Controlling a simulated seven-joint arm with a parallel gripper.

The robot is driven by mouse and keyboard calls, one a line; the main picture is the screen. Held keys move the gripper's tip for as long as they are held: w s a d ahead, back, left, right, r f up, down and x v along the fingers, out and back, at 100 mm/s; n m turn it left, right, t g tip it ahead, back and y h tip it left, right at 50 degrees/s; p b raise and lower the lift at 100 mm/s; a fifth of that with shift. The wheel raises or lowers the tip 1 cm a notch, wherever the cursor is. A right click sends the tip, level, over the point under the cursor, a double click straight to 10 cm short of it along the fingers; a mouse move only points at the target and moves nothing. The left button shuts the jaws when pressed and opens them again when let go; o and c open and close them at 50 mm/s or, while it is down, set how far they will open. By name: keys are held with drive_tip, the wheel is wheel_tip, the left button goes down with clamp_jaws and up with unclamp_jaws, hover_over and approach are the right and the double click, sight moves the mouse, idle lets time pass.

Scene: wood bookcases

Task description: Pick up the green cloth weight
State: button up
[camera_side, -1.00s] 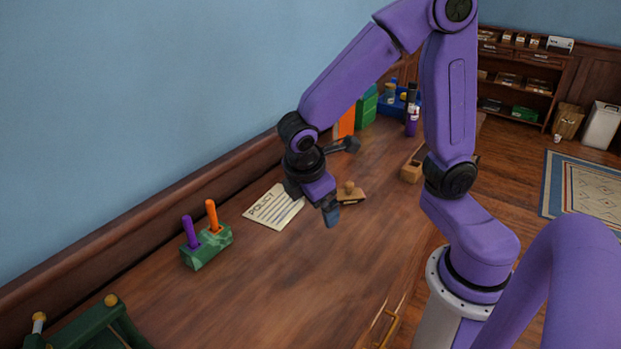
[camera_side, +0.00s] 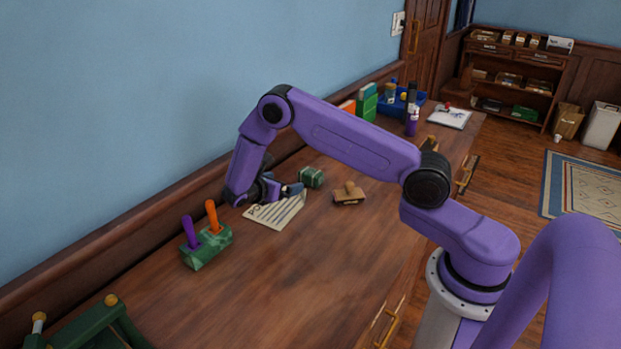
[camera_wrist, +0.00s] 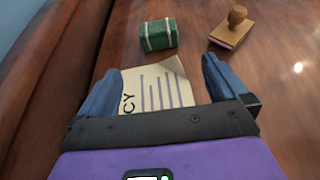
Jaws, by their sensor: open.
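The green cloth weight (camera_side: 312,177) is a small green block with pale bands, lying on the desk just beyond the policy sheet. It also shows in the wrist view (camera_wrist: 158,35), ahead of the fingers and near the middle. My gripper (camera_side: 279,190) is low over the policy sheet, to the left of the weight in the side view, and points toward it. In the wrist view its two blue fingers (camera_wrist: 165,82) are spread apart with nothing held between them. The weight is apart from the fingertips.
The policy sheet (camera_side: 280,213) lies under my gripper. A wooden stamp (camera_side: 349,194) sits right of the weight. A green marbled holder with purple and orange pens (camera_side: 207,249) stands at the left. The wall edge runs close behind. The desk front is clear.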

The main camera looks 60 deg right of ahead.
approach(309, 173)
drive_tip(key=x, duration=0.5)
drive_tip(key=shift+s+a+f, duration=0.1)
drive_tip(key=shift+s+f, duration=0.1)
drive_tip(key=shift+f, duration=0.15)
drive_tip(key=shift+x, duration=2.85)
drive_tip(key=shift+w+r, duration=0.2)
drive_tip(key=c, duration=1.2)
drive_tip(key=shift+r, duration=0.15)
